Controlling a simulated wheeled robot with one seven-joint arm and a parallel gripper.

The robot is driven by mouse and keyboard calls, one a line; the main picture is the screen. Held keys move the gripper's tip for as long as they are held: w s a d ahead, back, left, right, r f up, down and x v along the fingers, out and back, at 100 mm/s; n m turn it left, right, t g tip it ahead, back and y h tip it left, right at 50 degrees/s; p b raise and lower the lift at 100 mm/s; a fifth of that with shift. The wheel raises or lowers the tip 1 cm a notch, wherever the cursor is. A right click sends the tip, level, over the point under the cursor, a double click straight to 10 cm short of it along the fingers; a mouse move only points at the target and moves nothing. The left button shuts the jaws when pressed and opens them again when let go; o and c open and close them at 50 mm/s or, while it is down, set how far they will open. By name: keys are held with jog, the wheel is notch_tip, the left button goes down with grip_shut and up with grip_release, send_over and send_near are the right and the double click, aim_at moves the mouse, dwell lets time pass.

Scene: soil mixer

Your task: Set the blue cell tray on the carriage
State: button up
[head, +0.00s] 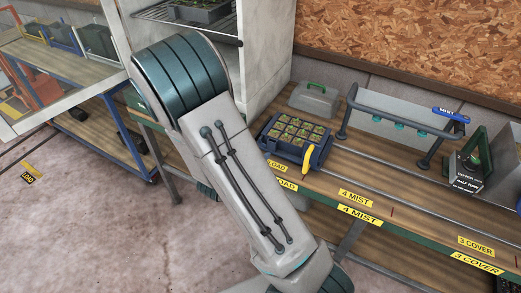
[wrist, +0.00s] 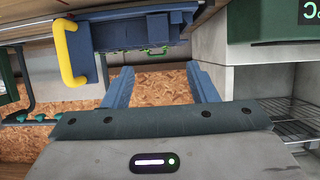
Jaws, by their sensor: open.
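The blue cell tray (head: 297,132), filled with small green seedlings, sits in the dark blue carriage (head: 318,152) at the LOAD mark on the bench. The carriage has a yellow handle (head: 309,158) on its front right. The wrist view looks upside down; in it the tray (wrist: 150,30) and carriage (wrist: 88,45) are at the top, with the yellow handle (wrist: 70,52) to the left. My gripper (wrist: 162,75) is open, with nothing between its two blue fingers, and apart from the tray. In the head view my gripper is out of sight; only my arm shows.
A grey box with a green handle (head: 314,101) stands behind the carriage. A mist frame (head: 395,122) and a COVER unit (head: 470,168) stand farther right along the rail. A white cabinet with a wire shelf (head: 185,22) is at upper left. The bench front by 4 MIST is clear.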

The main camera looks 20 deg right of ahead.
jog(key=a+r+n+y, duration=0.5)
jog(key=a+r+y, duration=0.4)
jog(key=a+y, duration=0.2)
jog(key=s+d+r+n+g, duration=0.1)
jog(key=s+r, duration=0.3)
jog(key=s, duration=0.5)
jog(key=s+d+r+n+g, duration=0.2)
jog(key=s+r+n+g, duration=0.1)
jog(key=s, duration=0.7)
jog(key=shift+s+d+r+n+g, duration=0.2)
jog(key=shift+d+r+n+g, duration=0.15)
jog(key=shift+r+n, duration=0.35)
